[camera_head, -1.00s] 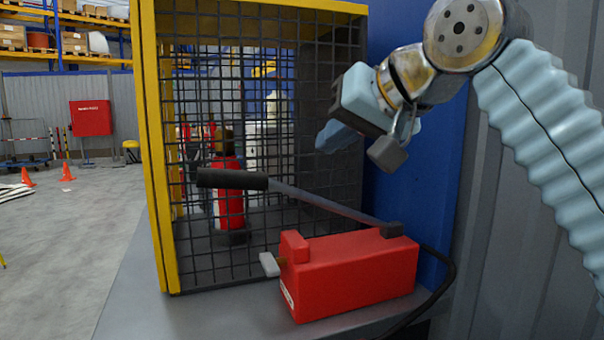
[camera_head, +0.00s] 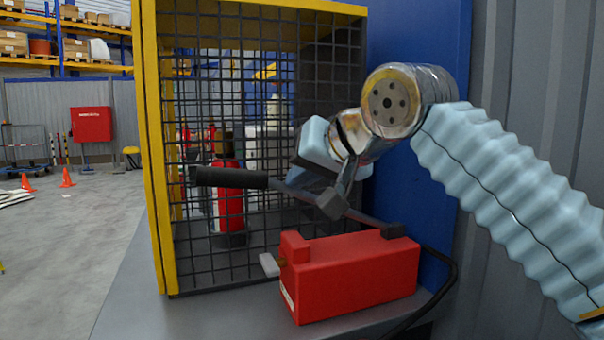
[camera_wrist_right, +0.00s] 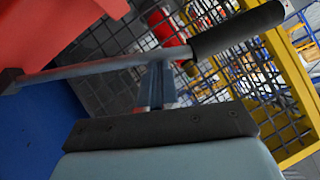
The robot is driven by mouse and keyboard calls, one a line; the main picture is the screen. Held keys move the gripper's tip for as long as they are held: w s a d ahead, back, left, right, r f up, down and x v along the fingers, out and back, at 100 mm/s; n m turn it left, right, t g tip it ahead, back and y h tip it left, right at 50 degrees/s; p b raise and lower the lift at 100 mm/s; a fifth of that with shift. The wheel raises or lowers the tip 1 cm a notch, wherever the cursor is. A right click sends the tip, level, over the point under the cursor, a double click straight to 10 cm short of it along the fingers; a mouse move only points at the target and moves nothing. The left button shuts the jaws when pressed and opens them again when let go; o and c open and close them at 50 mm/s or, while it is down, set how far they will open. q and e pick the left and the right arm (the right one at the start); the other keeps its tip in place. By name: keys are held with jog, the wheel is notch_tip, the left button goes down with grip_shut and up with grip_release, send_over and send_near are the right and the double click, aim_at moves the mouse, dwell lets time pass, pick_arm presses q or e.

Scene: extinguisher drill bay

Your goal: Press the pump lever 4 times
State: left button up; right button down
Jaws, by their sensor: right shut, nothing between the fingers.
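The pump is a red box (camera_head: 350,278) on the grey bench, with a long grey lever that ends in a black grip (camera_head: 230,178). The lever runs from its pivot at the box's right end up and to the left. My right gripper (camera_head: 285,187) is shut and empty, its fingers right at the lever shaft just right of the black grip. In the right wrist view the fingers (camera_wrist_right: 157,88) reach to the lever shaft, and the black grip (camera_wrist_right: 238,30) lies to the right. I cannot tell whether they touch it. My left gripper is not in view.
A yellow-framed cage with black mesh (camera_head: 265,130) stands close behind the pump, with a red extinguisher (camera_head: 229,195) seen through the mesh. A black hose (camera_head: 452,270) leaves the pump's right side. The bench (camera_head: 190,315) is bare at front left.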

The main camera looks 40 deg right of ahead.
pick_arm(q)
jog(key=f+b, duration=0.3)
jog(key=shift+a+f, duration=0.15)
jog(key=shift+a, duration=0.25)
pick_arm(e)
jog(key=a+f+n+g+h, duration=0.1)
jog(key=a+f+n+h, duration=0.1)
jog(key=f, duration=0.4)
jog(key=shift+w+a+f, duration=0.4)
jog(key=shift+a, duration=0.1)
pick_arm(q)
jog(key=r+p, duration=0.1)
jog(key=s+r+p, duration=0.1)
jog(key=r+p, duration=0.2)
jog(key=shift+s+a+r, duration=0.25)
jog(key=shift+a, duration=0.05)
pick_arm(e)
jog(key=w+d+r+v, duration=0.1)
jog(key=r+v, duration=0.1)
jog(key=v, duration=1.1)
jog(key=shift+r, duration=0.35)
pick_arm(q)
jog(key=shift+p, duration=0.3)
pick_arm(e)
jog(key=shift+w, duration=0.15)
